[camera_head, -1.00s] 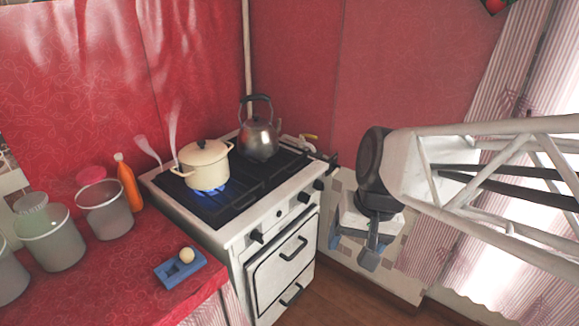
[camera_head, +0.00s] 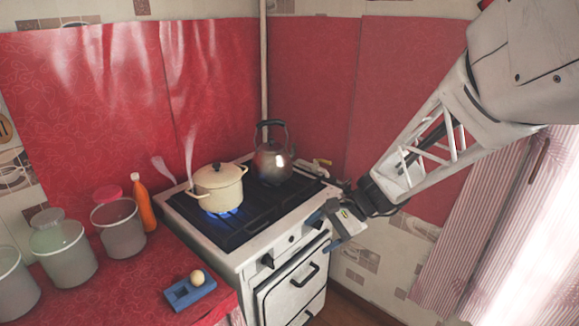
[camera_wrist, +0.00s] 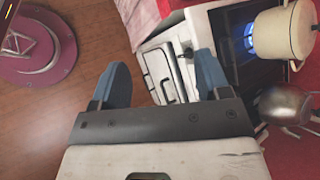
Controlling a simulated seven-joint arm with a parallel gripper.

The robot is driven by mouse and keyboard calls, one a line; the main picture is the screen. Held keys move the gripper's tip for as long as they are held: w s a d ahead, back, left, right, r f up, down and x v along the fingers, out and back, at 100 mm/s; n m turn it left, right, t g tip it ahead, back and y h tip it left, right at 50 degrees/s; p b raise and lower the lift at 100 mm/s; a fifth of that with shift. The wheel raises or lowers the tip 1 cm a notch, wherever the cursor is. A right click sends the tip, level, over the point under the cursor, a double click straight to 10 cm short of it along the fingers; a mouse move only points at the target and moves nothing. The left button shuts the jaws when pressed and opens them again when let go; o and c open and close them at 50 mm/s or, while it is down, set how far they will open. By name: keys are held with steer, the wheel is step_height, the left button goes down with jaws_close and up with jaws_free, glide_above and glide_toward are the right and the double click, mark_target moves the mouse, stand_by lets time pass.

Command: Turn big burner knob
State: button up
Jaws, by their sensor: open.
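A white stove (camera_head: 250,258) stands in the corner with dark knobs along its front panel. One front knob (camera_head: 267,260) is in clear view to the left of my gripper; a knob also shows in the wrist view (camera_wrist: 188,53). My gripper (camera_head: 323,231) is open, with blue fingers near the right part of the front panel. In the wrist view the fingers (camera_wrist: 160,70) are spread with nothing between them. The gripper hides knobs at the right in the head view. I cannot tell which knob is the big burner's, or whether a finger touches the panel.
A cream pot (camera_head: 218,187) sits over a lit blue flame and steams. A metal kettle (camera_head: 272,163) stands behind it on the stove. The red counter (camera_head: 115,290) at left holds jars, an orange bottle (camera_head: 143,205) and a blue holder (camera_head: 190,292) with a pale ball.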

steer(key=w+f+m+t+y, duration=0.1)
steer(key=w+f+m+y, duration=0.3)
steer(key=w, duration=0.5)
steer(key=m+t, duration=1.2)
steer(key=m, duration=0.2)
glide_toward(320, 224)
steer(key=x, duration=0.2)
steer(key=shift+w+a+f+h, duration=0.1)
steer(key=shift+a+f+h, duration=0.15)
steer(key=shift+h, duration=0.15)
steer(key=shift+x, duration=3.9)
steer(key=c, duration=0.9)
